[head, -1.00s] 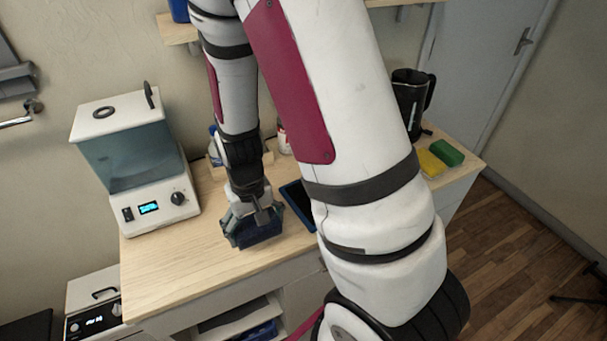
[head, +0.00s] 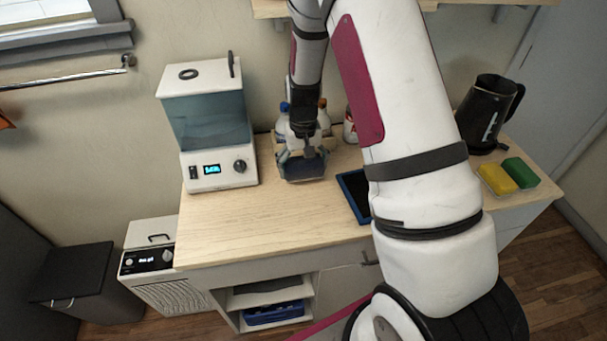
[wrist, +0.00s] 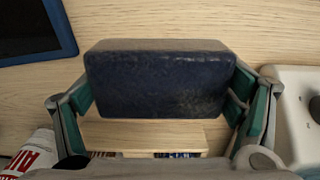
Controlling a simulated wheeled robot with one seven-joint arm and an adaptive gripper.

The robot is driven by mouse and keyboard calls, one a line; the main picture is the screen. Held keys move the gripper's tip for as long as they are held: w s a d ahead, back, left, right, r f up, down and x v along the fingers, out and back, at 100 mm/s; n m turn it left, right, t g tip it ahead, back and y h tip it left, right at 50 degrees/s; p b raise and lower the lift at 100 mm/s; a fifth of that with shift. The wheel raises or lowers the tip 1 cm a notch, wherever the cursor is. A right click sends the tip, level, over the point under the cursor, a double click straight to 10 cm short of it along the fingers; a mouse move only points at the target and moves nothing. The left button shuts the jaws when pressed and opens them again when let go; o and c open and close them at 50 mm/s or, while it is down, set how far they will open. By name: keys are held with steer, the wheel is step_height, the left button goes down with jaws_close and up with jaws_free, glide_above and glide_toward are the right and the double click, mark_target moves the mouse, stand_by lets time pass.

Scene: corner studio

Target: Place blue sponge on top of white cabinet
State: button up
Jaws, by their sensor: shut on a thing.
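My gripper (head: 302,170) is shut on the blue sponge, a dark blue block that fills the middle of the wrist view (wrist: 160,82), between the two teal-padded fingers. In the head view the sponge is small and dark at the fingertips. It is over the back part of the wooden top; I cannot tell whether it touches the surface. The white cabinet (head: 340,284) is under this light wooden top (head: 270,230), with an open shelf section at its left. My arm hides part of the cabinet and top.
A white appliance with a clear tank (head: 212,125) stands left of my gripper. Bottles (head: 283,122) and a can (head: 350,128) stand behind. A dark blue tablet (head: 354,196), yellow sponge (head: 497,179), green sponge (head: 521,172) and black kettle (head: 487,112) lie to the right. The front left top is clear.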

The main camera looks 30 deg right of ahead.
mark_target(303, 176)
steer(key=shift+f+p, duration=0.3)
steer(key=shift+f, duration=1.4)
steer(key=shift+f, duration=0.15)
steer(key=o, duration=1.3)
steer(key=shift+o, duration=0.2)
